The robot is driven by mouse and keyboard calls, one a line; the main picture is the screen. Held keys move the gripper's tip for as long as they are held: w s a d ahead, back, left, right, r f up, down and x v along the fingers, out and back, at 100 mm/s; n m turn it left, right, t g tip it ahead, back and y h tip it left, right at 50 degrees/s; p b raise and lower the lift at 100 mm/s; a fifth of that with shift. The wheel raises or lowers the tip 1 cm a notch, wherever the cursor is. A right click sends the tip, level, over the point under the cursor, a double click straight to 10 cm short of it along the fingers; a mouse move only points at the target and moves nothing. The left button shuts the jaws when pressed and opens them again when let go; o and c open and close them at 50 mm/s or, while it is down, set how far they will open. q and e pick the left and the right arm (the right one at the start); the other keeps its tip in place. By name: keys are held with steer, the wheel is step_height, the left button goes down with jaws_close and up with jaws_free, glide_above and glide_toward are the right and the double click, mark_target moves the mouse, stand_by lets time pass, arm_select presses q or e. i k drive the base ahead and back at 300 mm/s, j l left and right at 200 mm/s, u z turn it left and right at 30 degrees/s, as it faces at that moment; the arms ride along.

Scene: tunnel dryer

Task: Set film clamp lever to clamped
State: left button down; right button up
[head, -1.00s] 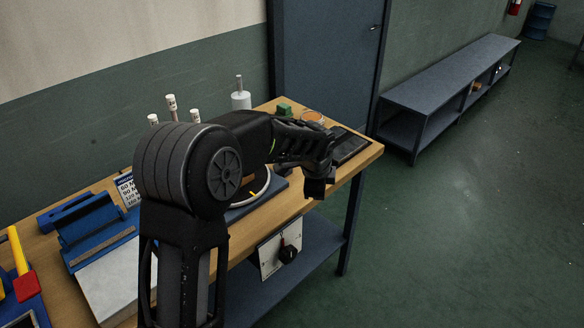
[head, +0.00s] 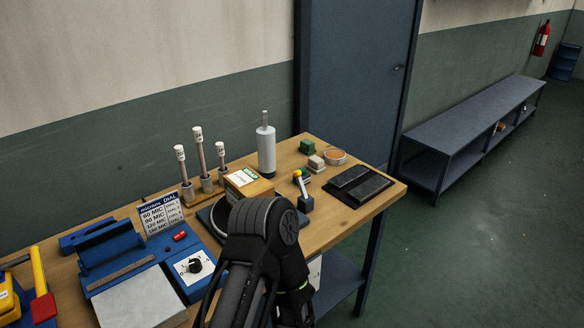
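A blue film applicator with a raised clamp bar (head: 110,245) and a pale plate (head: 142,298) stands on the wooden bench at the left. A black knob (head: 195,266) on a white dial plate and a small red part (head: 180,236) sit on its right side. I cannot tell which part is the film clamp lever. One of my arms rises in front of the bench, bending down at the bottom centre. Its gripper is out of frame, and the other gripper is not seen.
Open floor lies to the right.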

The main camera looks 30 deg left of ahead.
mark_target(301, 186)
steer(key=i+l+u, duration=0.2)
steer(key=u, duration=0.5)
steer(key=i+l+u, duration=0.1)
steer(key=l, duration=0.25)
steer(key=i+l+u, duration=0.1)
steer(key=i+l, duration=0.15)
steer(key=i+l+u, duration=0.1)
steer(key=l, duration=0.35)
steer(key=i+l+u, duration=0.1)
steer(key=l, duration=0.25)
steer(key=i+l+u, duration=0.1)
steer(key=i+l, duration=0.15)
steer(key=l, duration=0.15)
steer(key=i+l, duration=0.1)
steer(key=l, duration=0.45)
steer(key=i, duration=0.05)
